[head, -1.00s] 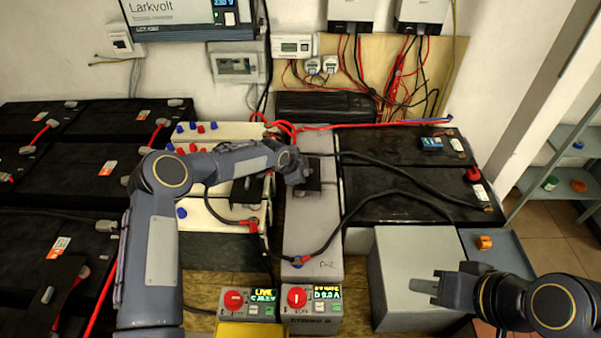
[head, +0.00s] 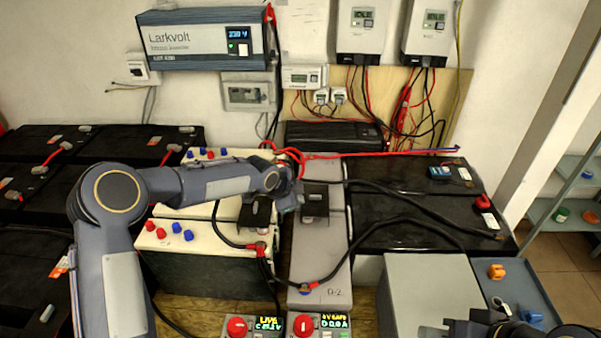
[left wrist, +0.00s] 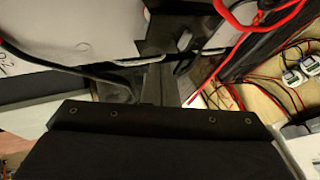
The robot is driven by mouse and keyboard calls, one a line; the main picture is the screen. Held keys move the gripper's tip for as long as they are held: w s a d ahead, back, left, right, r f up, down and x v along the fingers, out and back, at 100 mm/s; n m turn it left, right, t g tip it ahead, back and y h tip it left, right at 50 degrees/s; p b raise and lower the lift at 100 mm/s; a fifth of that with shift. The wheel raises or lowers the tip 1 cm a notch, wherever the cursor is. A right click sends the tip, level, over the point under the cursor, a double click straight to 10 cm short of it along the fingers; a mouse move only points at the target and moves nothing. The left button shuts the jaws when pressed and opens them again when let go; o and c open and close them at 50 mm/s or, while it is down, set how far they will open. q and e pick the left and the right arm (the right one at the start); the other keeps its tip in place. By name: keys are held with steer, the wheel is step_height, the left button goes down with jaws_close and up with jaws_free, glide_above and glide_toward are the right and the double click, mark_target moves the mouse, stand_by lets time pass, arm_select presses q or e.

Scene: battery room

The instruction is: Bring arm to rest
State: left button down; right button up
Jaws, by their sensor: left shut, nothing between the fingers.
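My left arm comes in from the left of the head view and reaches over the cream batteries. Its gripper (head: 290,198) is shut and empty, above the gap between a cream battery (head: 215,240) and the long grey battery (head: 322,260). It is close to black clamp-like blocks (head: 315,203) there; I cannot tell whether it touches them. In the left wrist view the gripper's narrow fingers (left wrist: 160,88) show beyond the black wrist housing, with cables close by. My right gripper (head: 432,332) barely shows at the bottom edge, beside the grey box (head: 430,290); its jaws are unclear.
Black cables run from the grey battery to black batteries (head: 400,235) on the right. Red cables (head: 295,157) loop behind. Two boxes with red knobs (head: 304,325) stand in front. An inverter (head: 205,40) hangs on the wall. A blue-grey tray (head: 525,285) holds small parts.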

arm_select(q)
steer(key=s+a+r+n+y, duration=0.1)
steer(key=s+a+r+n, duration=0.3)
steer(key=s+a+r, duration=0.45)
steer(key=s+a+r+n+y, duration=0.2)
steer(key=s+a+r+n, duration=0.35)
steer(key=s, duration=0.55)
steer(key=s+a+f+n+h+p, duration=0.1)
steer(key=s+n, duration=0.8)
steer(key=s, duration=1.2)
steer(key=shift+s+a+h, duration=0.3)
steer(key=shift+a+h, duration=0.3)
steer(key=shift+a, duration=0.05)
